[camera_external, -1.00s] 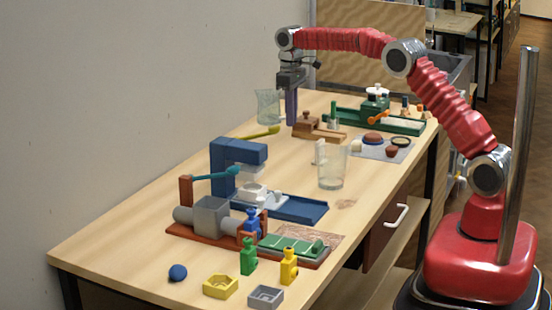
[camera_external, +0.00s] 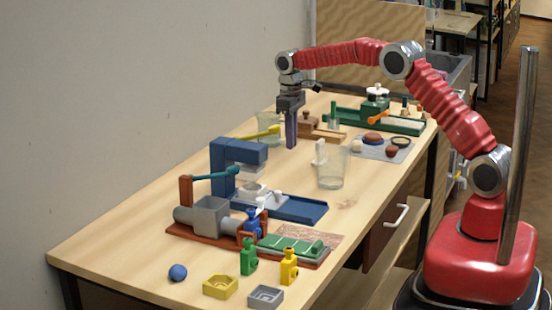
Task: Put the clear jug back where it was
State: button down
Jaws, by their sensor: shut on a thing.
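The clear jug (camera_external: 268,122) is at the back left of the table, just left of my gripper's fingers. My gripper (camera_external: 291,143) points straight down and is shut on the jug; the exact grip point is hard to make out. The jug looks upright, low over or on the table; I cannot tell whether its base touches. A yellow lever overlaps its lower part. A second clear vessel (camera_external: 331,170) stands upright on the table nearer the middle, apart from my gripper.
A blue press (camera_external: 238,160) with a teal lever stands in front of the jug. A wooden block tool (camera_external: 308,123) and a green machine (camera_external: 400,122) are to the right. A grey mat (camera_external: 370,150) holds small items.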

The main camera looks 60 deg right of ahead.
jog(key=shift+f, duration=1.05)
jog(key=c, duration=1.8)
grip_release()
jog(key=shift+f, duration=0.1)
jog(key=shift+c, duration=0.2)
notch_tip(320, 180, up, 11)
jog(key=shift+w+f, duration=0.1)
jog(key=shift+r, duration=0.7)
